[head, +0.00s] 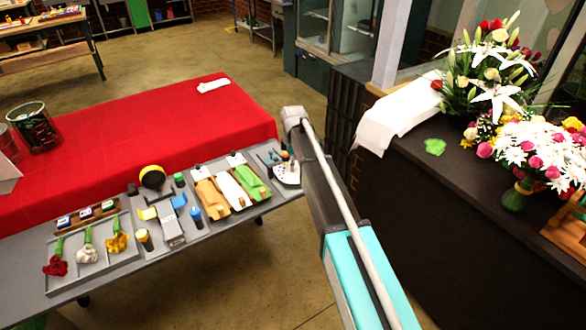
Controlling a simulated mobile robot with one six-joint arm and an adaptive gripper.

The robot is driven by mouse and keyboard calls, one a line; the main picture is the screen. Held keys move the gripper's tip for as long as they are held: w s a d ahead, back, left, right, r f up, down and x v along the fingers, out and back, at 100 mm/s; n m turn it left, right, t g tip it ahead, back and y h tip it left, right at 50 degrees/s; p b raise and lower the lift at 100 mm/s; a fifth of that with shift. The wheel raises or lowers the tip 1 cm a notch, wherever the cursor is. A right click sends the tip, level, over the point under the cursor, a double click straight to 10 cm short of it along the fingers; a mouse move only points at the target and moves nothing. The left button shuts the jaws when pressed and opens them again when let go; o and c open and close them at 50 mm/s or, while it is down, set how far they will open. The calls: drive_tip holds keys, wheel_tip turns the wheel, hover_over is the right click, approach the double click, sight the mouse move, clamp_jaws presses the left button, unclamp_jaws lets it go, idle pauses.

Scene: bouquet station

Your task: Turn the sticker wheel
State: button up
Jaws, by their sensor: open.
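A small white round piece with coloured spots (287,174) lies at the right end of the grey work table. It looks like the sticker wheel, but it is too small to be sure. The grey end link of my arm stands close to its right. My gripper cannot be made out in the head view. Small dark and bluish items (270,157) lie just left of the white piece, too small to tell.
The grey table (215,228) holds a tray (70,272) of flowers, wrapping sheets (233,188), a yellow-and-black round item (152,177) and small bottles. A red-covered table (130,135) stands behind. A dark counter (420,185) with bouquets is at right.

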drive_tip(key=shift+f, duration=0.4)
drive_tip(key=shift+c, duration=0.2)
clamp_jaws()
